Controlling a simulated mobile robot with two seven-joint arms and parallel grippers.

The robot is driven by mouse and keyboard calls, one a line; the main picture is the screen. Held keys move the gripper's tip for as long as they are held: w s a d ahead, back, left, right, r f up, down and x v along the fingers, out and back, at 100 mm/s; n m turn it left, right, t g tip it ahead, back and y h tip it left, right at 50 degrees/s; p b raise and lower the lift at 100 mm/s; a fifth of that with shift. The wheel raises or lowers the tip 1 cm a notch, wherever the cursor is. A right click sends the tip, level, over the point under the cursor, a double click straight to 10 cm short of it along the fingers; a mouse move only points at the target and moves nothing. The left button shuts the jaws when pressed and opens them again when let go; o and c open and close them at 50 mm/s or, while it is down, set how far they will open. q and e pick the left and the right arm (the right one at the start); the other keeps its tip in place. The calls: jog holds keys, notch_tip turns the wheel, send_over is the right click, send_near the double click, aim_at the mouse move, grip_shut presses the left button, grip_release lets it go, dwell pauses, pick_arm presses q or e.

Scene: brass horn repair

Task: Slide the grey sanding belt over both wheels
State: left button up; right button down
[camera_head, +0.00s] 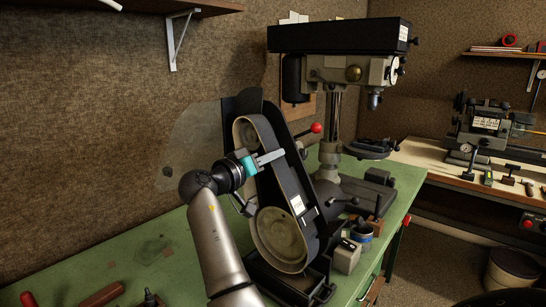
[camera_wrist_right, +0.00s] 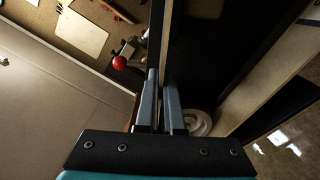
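The grey sanding belt (camera_head: 313,240) forms a long loop around the upper wheel (camera_head: 245,134) and the lower wheel (camera_head: 280,236) of the black belt grinder in the head view. I cannot tell whether it is fully seated on the wheels. My right gripper (camera_head: 270,157), with a teal band, is just below the upper wheel, its fingers across the belt's right run. In the right wrist view, the fingers (camera_wrist_right: 161,100) are close together, with the belt's thin edge (camera_wrist_right: 166,30) running down between them. My left gripper is out of view.
A drill press (camera_head: 335,100) stands behind the grinder. A red knob (camera_head: 316,127) sticks up right of the belt. A small box (camera_head: 346,257) and a blue tin (camera_head: 361,234) stand at its right. The green bench (camera_head: 120,262) has bare room at left.

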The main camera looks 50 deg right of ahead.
jog(key=shift+d, duration=0.85)
jog(key=c, duration=1)
grip_release()
jog(key=shift+o, duration=0.2)
jog(key=a+b, duration=0.1)
jog(key=a, duration=0.6)
jog(key=shift+s, duration=0.25)
